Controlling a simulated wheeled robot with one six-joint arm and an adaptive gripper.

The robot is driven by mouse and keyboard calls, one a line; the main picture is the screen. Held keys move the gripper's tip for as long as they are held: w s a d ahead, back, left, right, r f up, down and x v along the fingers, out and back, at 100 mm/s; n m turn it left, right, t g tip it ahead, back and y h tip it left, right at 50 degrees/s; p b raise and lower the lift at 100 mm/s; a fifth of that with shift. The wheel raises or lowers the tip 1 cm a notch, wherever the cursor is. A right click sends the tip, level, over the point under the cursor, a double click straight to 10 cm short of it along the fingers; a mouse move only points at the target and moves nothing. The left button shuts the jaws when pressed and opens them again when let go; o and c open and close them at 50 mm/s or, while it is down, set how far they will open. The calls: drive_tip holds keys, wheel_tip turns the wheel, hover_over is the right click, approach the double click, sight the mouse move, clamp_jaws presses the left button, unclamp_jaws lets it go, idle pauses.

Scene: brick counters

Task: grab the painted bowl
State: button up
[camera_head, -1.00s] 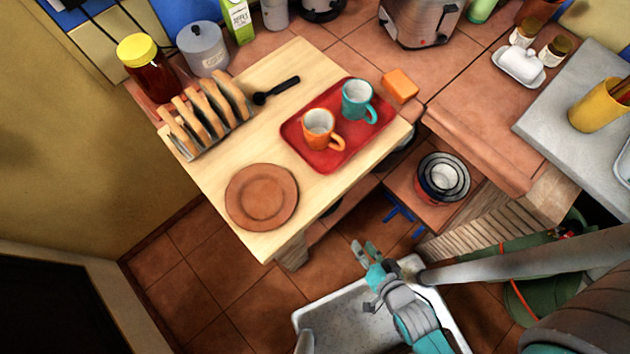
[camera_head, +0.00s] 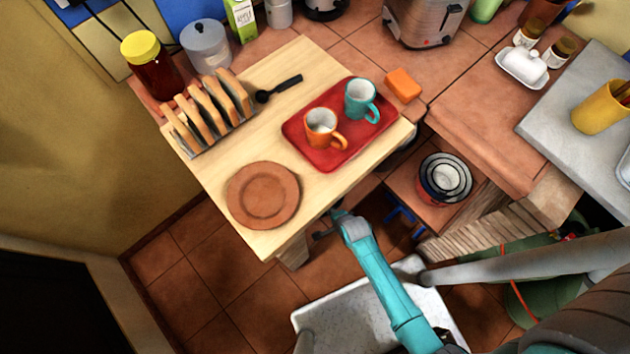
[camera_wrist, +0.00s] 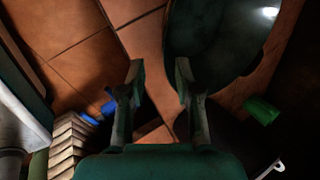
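No bowl with clearly visible painting shows, so I cannot tell which thing is the painted bowl. In the wrist view a large dark, rounded vessel (camera_wrist: 208,30) with a bright glint inside lies at upper right, cut by the frame edge. My gripper (camera_wrist: 160,78) is open, its two fingers apart and nothing visible between them; the right finger is close to the vessel's edge in the picture. In the head view my gripper (camera_head: 335,220) is at the wooden table's front edge, partly hidden. A nested stack of round dishes (camera_head: 445,178) sits on a low tiled shelf.
The wooden table (camera_head: 285,190) overhangs this spot, with a brown plate (camera_head: 263,195) and a red tray (camera_head: 310,154) with two mugs on it. Blue pieces (camera_head: 404,214) are below. In the wrist view a green object (camera_wrist: 261,110) is at right. Open tiled floor (camera_head: 215,285) lies left.

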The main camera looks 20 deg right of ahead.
drive_tip(key=shift+x, duration=1.5)
drive_tip(key=shift+w+a+r+x, duration=0.1)
drive_tip(key=shift+w+x, duration=0.05)
drive_tip(key=shift+x, duration=0.7)
drive_tip(key=shift+w+a+r+x, duration=0.1)
drive_tip(key=shift+x, duration=0.75)
drive_tip(key=shift+w+a+x, duration=0.1)
drive_tip(key=shift+w+x, duration=0.05)
drive_tip(key=shift+x, duration=0.75)
drive_tip(key=shift+c, duration=0.2)
clamp_jaws()
